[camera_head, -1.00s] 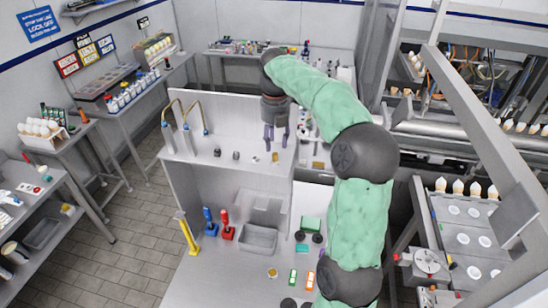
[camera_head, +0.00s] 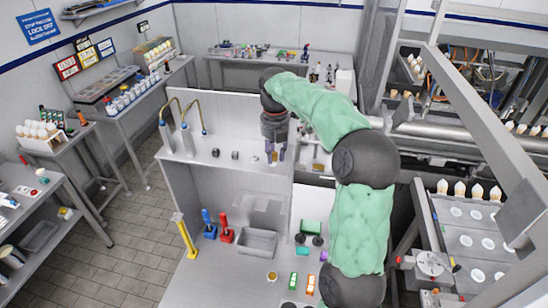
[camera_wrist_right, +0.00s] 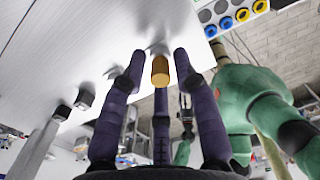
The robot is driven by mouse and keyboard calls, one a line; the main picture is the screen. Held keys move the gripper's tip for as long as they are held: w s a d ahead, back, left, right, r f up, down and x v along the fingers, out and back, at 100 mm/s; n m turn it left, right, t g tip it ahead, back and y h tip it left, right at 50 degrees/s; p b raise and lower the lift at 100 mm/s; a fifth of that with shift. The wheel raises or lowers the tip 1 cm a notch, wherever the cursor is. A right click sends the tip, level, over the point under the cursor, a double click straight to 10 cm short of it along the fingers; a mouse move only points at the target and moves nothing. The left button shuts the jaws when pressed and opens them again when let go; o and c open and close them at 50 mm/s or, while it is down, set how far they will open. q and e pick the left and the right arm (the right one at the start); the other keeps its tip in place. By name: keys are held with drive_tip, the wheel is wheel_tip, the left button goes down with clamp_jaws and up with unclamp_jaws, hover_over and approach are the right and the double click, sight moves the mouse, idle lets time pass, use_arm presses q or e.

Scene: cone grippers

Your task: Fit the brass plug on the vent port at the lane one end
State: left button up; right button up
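The brass plug (camera_head: 274,157) stands on the raised grey bench top in the head view. My right gripper (camera_head: 275,151) is lowered over it, pointing down. In the right wrist view the plug (camera_wrist_right: 160,70) is a brass cylinder between the purple fingers of my right gripper (camera_wrist_right: 160,66). A narrow gap shows on both sides of it, so the gripper looks open around it. Small dark fittings (camera_head: 216,153) (camera_head: 235,155) stand to the left on the same bench top. I cannot tell which thing is the vent port. My left gripper does not show clearly.
Two bottles with curved brass tubes (camera_head: 187,138) stand at the bench's left. Below are a grey bin (camera_head: 257,243), red (camera_head: 226,233) and blue (camera_head: 209,228) handled tools and a yellow post (camera_head: 187,238). A conveyor (camera_head: 440,130) lies to the right.

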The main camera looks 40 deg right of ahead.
sight(275, 153)
clamp_jaws()
drive_tip(key=shift+r, duration=0.15)
drive_tip(key=shift+r+p, duration=1.15)
drive_tip(key=shift+p, duration=0.1)
drive_tip(key=shift+r, duration=1.2)
